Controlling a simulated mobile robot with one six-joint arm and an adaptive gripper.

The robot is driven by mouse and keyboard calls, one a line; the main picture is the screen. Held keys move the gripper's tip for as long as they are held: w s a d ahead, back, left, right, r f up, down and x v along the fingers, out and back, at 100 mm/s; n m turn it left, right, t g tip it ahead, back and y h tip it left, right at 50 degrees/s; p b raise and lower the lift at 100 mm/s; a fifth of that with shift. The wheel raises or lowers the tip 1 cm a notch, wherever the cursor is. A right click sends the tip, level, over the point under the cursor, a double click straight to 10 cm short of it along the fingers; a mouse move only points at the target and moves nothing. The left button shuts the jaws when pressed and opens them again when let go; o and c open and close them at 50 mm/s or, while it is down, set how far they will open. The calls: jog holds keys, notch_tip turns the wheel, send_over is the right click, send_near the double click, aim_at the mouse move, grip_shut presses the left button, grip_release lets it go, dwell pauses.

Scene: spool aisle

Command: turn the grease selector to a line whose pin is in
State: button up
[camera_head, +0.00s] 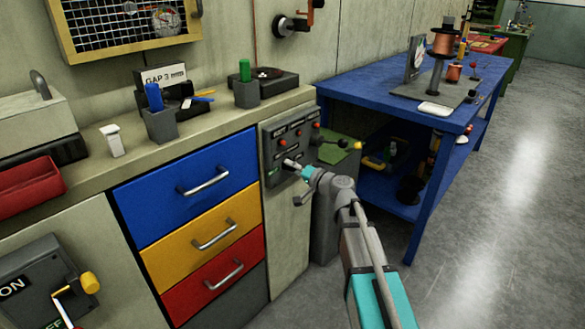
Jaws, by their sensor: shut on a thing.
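The dark grey selector panel (290,135) stands at the end of the counter. It has a label, small markings and red pins, one red pin (282,142) at left and another red pin (316,125) at upper right. My gripper (291,164) is at the lower middle of the panel, shut on the grease selector. The fingers hide most of the selector, so I cannot tell which line it points to. The pins are too small here to tell surely which are in.
Blue, yellow and red drawers (185,187) with handles are left of the panel. A blue table (388,92) with spools stands further right. Grey floor (480,230) is clear.

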jog(key=m, duration=0.5)
jog(key=shift+r+m, duration=0.1)
jog(key=shift+m, duration=2.3)
jog(key=o, duration=1.2)
jog(key=shift+c, duration=0.2)
jog(key=v, duration=1.2)
